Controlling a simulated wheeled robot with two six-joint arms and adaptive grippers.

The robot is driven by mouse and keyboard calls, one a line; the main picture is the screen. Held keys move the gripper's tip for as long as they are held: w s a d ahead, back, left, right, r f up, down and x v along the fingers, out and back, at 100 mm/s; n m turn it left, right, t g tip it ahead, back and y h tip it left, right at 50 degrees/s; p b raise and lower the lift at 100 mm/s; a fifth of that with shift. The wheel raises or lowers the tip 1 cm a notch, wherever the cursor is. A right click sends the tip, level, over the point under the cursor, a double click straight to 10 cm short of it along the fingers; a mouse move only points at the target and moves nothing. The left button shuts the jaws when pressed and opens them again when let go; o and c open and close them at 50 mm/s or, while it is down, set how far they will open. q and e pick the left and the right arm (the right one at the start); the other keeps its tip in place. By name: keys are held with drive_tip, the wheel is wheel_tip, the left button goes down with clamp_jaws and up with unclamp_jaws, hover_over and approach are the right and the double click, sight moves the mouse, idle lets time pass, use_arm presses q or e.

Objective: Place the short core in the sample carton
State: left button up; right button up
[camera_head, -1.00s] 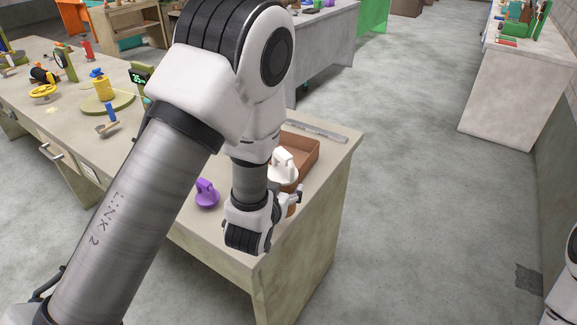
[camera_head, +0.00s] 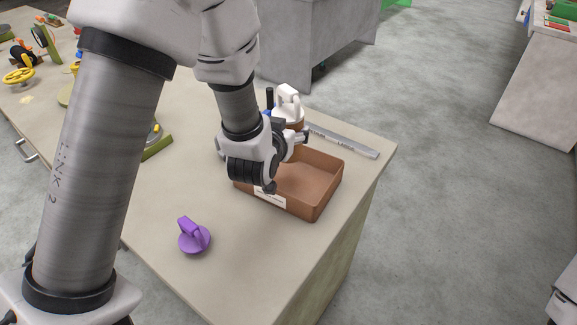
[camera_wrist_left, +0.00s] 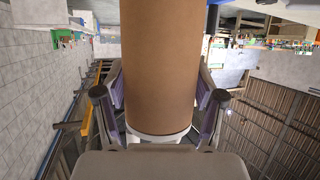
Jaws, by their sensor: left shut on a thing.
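The sample carton (camera_head: 328,195) is an open brown box with a white label on its front, near the table's right end.
A purple knobbed piece (camera_head: 194,238) sits on the table (camera_head: 240,275) left of the carton. A grey metal strip (camera_head: 345,143) lies behind the carton. A yellow wheel (camera_head: 19,76) and other items stand at the far left.

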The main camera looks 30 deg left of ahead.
use_arm(q)
wheel_tip(320, 180, down, 10)
drive_tip(key=shift+r, duration=0.2)
drive_tip(key=shift+s+f, duration=0.1)
drive_tip(key=o, duration=1.2)
